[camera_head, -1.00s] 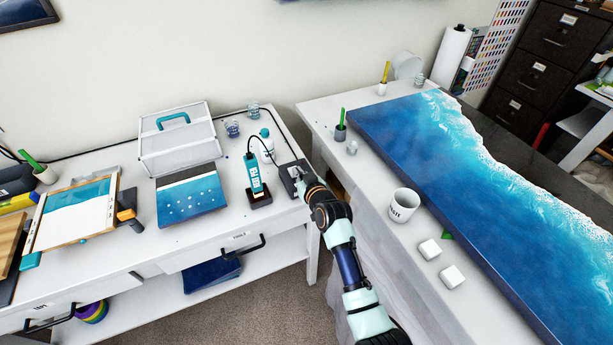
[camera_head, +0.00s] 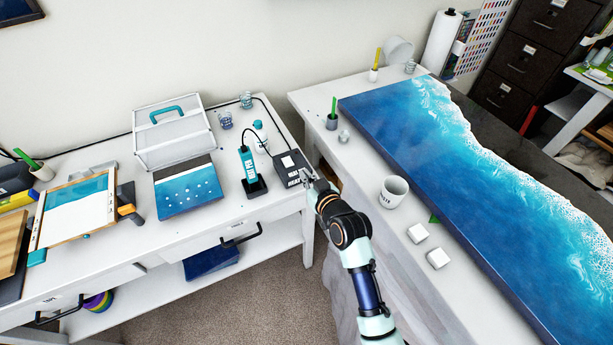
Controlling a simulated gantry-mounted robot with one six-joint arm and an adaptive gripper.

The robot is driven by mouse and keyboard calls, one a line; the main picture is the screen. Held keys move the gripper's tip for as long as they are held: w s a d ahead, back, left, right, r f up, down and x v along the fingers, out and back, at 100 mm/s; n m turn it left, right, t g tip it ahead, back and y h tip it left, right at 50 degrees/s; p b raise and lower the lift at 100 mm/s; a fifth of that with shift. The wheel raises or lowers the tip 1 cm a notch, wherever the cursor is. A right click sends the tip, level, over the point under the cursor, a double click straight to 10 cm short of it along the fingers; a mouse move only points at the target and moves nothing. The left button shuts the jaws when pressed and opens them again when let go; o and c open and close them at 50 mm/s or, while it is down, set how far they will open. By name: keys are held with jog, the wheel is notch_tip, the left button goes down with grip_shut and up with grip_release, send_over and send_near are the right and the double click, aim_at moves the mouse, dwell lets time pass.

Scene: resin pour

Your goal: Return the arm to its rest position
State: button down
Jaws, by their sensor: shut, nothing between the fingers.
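My gripper (camera_head: 306,178) is at the right edge of the left white table, just beside a dark box with a white switch or label (camera_head: 291,169). It is small in view and its fingers look closed with nothing between them. It appears apart from the box, though the gap is hard to judge. My arm reaches up from the bottom of the picture, between the two tables.
A teal heat tool (camera_head: 248,168) stands in a dark holder left of the box. Floor (camera_head: 275,285) is open between the tables.

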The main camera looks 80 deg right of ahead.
dwell(0.4)
jog(key=w+a+r+n+t+y, duration=0.1)
jog(key=w+a+r+n+y, duration=0.2)
jog(key=w+a, duration=0.6)
jog(key=w+a+r+n+t+y, duration=0.25)
jog(key=w+a, duration=0.25)
jog(key=a, duration=0.8)
jog(key=s+a+r+n+y, duration=0.1)
jog(key=a+r+n+y, duration=0.15)
jog(key=a, duration=1.05)
jog(key=s+a+r+n+y, duration=0.1)
jog(key=a+r+n+y, duration=0.2)
jog(key=a, duration=1)
notch_tip(320, 180, up, 19)
jog(key=a+m+p, duration=0.1)
jog(key=p, duration=1.7)
jog(key=shift+s, duration=0.35)
jog(key=shift+r+g, duration=0.1)
jog(key=shift+g, duration=0.15)
